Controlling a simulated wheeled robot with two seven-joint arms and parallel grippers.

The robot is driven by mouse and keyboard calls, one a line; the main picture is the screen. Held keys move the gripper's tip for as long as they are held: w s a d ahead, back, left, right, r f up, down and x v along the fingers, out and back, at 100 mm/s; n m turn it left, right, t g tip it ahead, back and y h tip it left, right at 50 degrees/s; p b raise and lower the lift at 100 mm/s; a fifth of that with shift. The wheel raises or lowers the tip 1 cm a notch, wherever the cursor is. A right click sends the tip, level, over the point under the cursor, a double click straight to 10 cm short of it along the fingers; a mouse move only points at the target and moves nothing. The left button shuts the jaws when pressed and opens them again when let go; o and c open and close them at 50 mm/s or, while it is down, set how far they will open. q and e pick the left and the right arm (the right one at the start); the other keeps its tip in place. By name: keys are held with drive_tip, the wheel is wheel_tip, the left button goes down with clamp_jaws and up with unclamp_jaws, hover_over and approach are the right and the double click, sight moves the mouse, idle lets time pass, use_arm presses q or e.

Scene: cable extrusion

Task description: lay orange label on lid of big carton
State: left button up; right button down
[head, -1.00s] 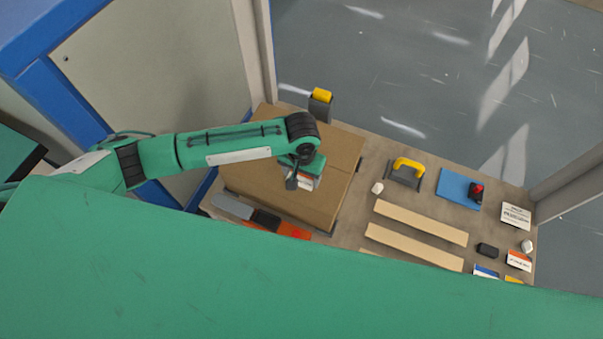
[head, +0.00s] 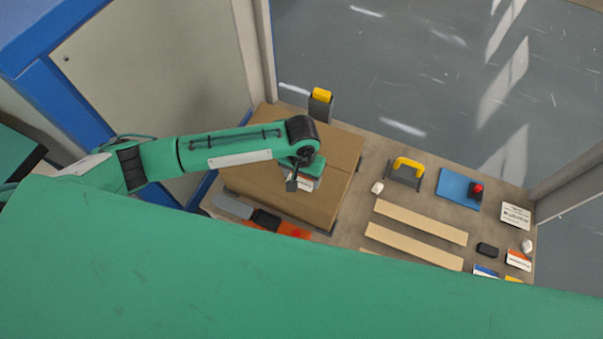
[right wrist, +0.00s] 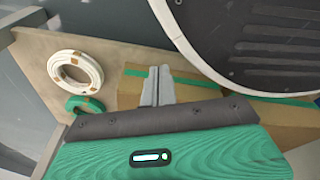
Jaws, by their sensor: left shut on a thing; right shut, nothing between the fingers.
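The big carton (head: 255,181) stands closed on the left part of the table, its brown lid facing up. My left gripper (head: 295,185) is over the lid, towards its front right, shut on a small white and orange label (head: 305,184). The label is partly hidden by the gripper, and I cannot tell whether it touches the lid. My right gripper (right wrist: 157,88) shows in the right wrist view, shut and empty, with brown cardboard bearing green tape beyond it.
Another orange-striped label (head: 518,260) and a white label (head: 516,215) lie at the table's right. The right wrist view shows a white coil (right wrist: 75,72) and a green coil (right wrist: 85,106).

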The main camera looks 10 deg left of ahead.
use_arm(q)
drive_tip(key=shift+f, duration=0.1)
drive_tip(key=o, duration=0.8)
wheel_tip(320, 180, up, 14)
drive_tip(key=shift+f+p, duration=0.15)
drive_tip(key=shift+p, duration=0.3)
use_arm(e)
drive_tip(key=shift+s+d+f, duration=0.25)
drive_tip(key=shift+s+f, duration=0.2)
drive_tip(key=shift+s, duration=0.15)
drive_tip(key=shift+s+d+f, duration=0.25)
drive_tip(key=shift+s+f, duration=0.15)
drive_tip(key=shift+s, duration=0.15)
drive_tip(key=shift+w, duration=0.1)
